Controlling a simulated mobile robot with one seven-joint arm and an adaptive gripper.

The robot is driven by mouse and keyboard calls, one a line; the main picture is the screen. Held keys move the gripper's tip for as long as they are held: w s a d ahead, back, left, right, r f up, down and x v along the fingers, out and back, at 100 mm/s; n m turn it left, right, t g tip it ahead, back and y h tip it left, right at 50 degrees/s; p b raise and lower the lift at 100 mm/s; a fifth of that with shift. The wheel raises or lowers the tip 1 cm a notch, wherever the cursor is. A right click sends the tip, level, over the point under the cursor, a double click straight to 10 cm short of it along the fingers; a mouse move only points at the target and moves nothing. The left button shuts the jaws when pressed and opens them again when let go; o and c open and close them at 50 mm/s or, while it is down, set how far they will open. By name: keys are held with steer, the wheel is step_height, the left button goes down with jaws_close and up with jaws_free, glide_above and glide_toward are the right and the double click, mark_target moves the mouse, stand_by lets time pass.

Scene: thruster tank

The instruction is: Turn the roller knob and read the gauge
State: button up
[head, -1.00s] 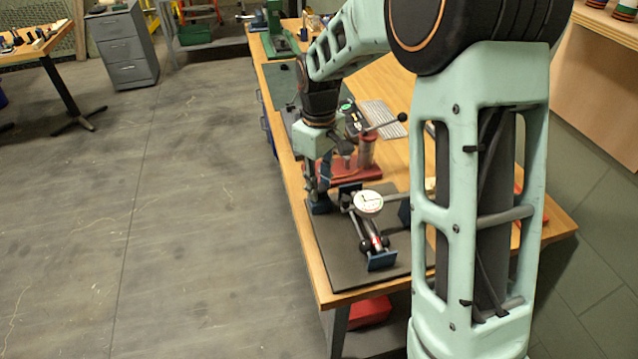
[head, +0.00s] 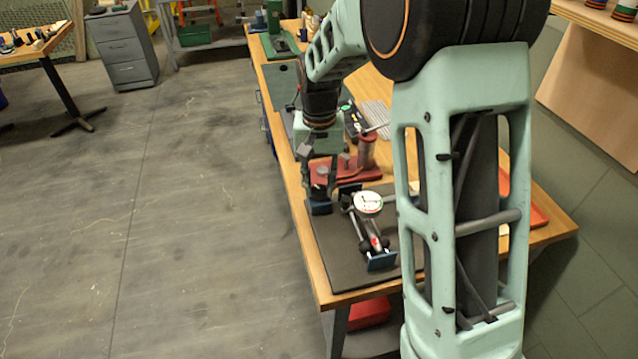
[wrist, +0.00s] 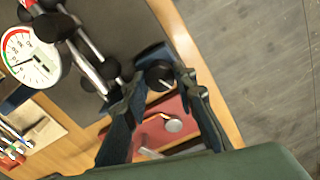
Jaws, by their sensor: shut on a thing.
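The roller fixture stands on the dark mat, with blue end supports (head: 382,262), metal rods and a red-marked part. Its white round gauge (head: 367,203) faces up and also shows in the wrist view (wrist: 30,57). The gauge has green and red bands and a thin dark needle; its figures are too small to read. The black round roller knob (wrist: 158,75) is at the fixture's far end. My gripper (wrist: 160,84) is shut on the knob, a finger on either side of it. In the head view my gripper (head: 326,192) partly hides that end.
A red base (head: 345,170) with an upright red cylinder (head: 366,150) stands just beyond the fixture. The dark mat (head: 340,265) reaches near the wooden bench's left edge. Open floor (head: 200,220) lies to the left.

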steer(key=m, duration=0.6)
steer(key=shift+r+p, duration=0.1)
steer(key=shift+p, duration=0.3)
steer(key=m+p, duration=0.1)
steer(key=m, duration=0.5)
steer(key=shift+p, duration=0.3)
steer(key=m+p, duration=0.3)
steer(key=m, duration=0.3)
steer(key=shift+r, duration=0.1)
steer(key=m+p, duration=0.2)
steer(key=m, duration=0.1)
steer(key=shift+m, duration=0.3)
steer(key=shift+m+p, duration=0.85)
steer(key=shift+m, duration=0.25)
steer(key=o, duration=1.2)
steer(key=shift+c, duration=0.2)
